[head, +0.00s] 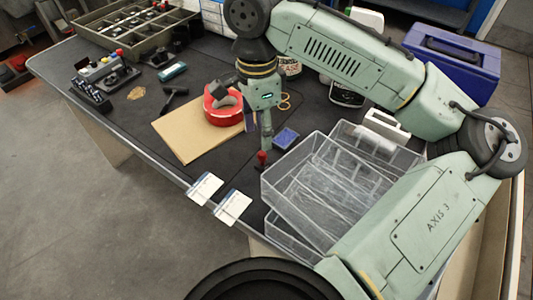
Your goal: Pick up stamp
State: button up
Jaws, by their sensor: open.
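What looks like the stamp (262,158), small with a red handle, stands on the dark bench top near its front edge, left of the clear bins. My gripper (266,146) points straight down just above the red handle, with its fingers open. From this angle I cannot tell whether the fingers are around the handle or still above it. The lower part of the stamp is small and hard to make out. A flat blue pad (286,138) lies just right of the gripper.
Clear plastic bins (318,205) stand close on the right. A red ring-shaped roll (214,117) rests on a brown board (178,138) to the left. White cards (232,208) are at the front edge. A dark hammer-like tool (173,97) lies farther left. A blue case (455,65) stands behind.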

aim_at(263, 152)
notch_tip(263, 152, down, 3)
jog(key=shift+s+f, duration=0.1)
jog(key=shift+s, duration=0.05)
jog(key=shift+d+f+p, duration=0.2)
jog(key=shift+f+p, duration=0.4)
jog(key=shift+f, duration=2)
jog(key=shift+c, duration=0.6)
grip_shut()
